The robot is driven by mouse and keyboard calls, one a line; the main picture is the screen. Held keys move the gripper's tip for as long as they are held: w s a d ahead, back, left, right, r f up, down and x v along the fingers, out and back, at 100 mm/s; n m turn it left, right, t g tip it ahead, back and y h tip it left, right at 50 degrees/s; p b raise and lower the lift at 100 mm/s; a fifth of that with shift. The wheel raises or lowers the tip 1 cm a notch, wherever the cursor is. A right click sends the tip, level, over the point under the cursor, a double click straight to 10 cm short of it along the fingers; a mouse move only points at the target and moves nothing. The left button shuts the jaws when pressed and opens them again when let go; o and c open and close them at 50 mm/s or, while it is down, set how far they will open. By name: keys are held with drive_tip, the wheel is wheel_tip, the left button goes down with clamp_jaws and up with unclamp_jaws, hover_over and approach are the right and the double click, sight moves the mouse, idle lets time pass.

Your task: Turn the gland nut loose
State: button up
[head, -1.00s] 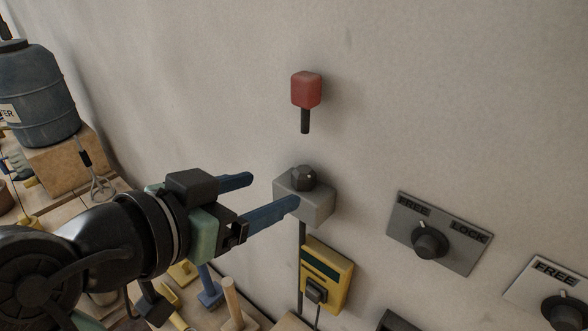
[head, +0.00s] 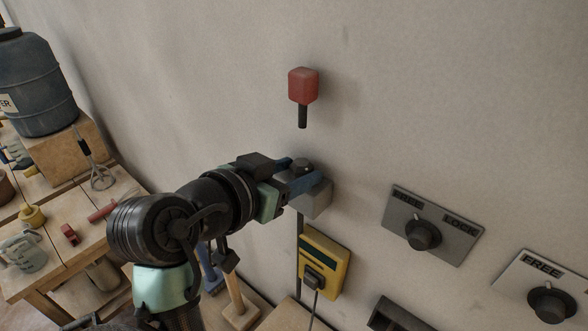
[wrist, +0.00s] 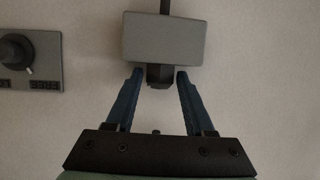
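The gland nut is a dark hexagonal nut (head: 302,163) on top of a grey box (head: 318,200) fixed to the wall. In the wrist view the nut (wrist: 160,77) shows below the grey box (wrist: 164,40). My gripper (wrist: 160,82) has its two blue fingers apart, one on each side of the nut. Small gaps show between the fingertips and the nut. In the head view the fingers reach the grey box and partly cover the nut.
A red block on a dark stem (head: 303,88) is on the wall above. A yellow box (head: 324,265) hangs below. Knob panels marked FREE and LOCK (head: 453,247) are to the right. A wooden table with a blue barrel (head: 38,85) and tools stands left.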

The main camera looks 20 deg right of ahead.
clamp_jaws()
drive_tip(key=shift+s+d+n+t+y, duration=0.15)
drive_tip(key=shift+n+t+y, duration=0.25)
drive_tip(key=shift+n+t, duration=0.1)
drive_tip(key=shift+n+t+y, duration=0.8)
drive_tip(key=shift+n, duration=0.2)
drive_tip(key=shift+o, duration=2.4)
unclamp_jaws()
drive_tip(key=b+v, duration=0.1)
drive_tip(key=v, duration=1.2)
drive_tip(key=shift+b, duration=0.35)
drive_tip(key=shift+d+r, duration=0.1)
